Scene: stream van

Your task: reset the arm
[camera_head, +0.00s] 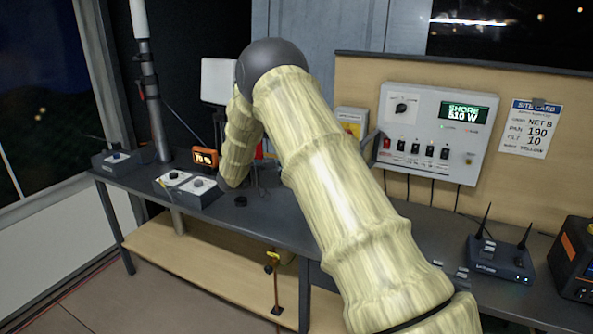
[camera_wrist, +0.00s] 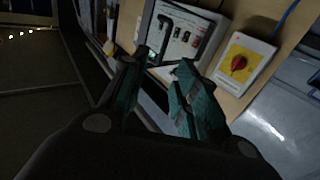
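My arm, in a pale yellow ribbed cover, crosses the middle of the head view. It rises from the bottom right to a dark joint, then bends down toward the desk (camera_head: 425,225). My gripper is mostly hidden behind the arm there. In the wrist view my gripper (camera_wrist: 163,62) has its two dark, teal-padded fingers apart, with nothing seen between them. Beyond the fingertips is the wall control panel (camera_wrist: 188,38), which also shows in the head view (camera_head: 432,130). A box with a red knob on a yellow plate (camera_wrist: 240,64) is right of the fingers.
A router with antennas (camera_head: 500,258) and an orange-black unit (camera_head: 574,262) stand on the desk's right. An orange display (camera_head: 205,158), small control boxes (camera_head: 190,187) and a vertical pole (camera_head: 152,105) are on the left. A lower shelf (camera_head: 205,275) is mostly clear.

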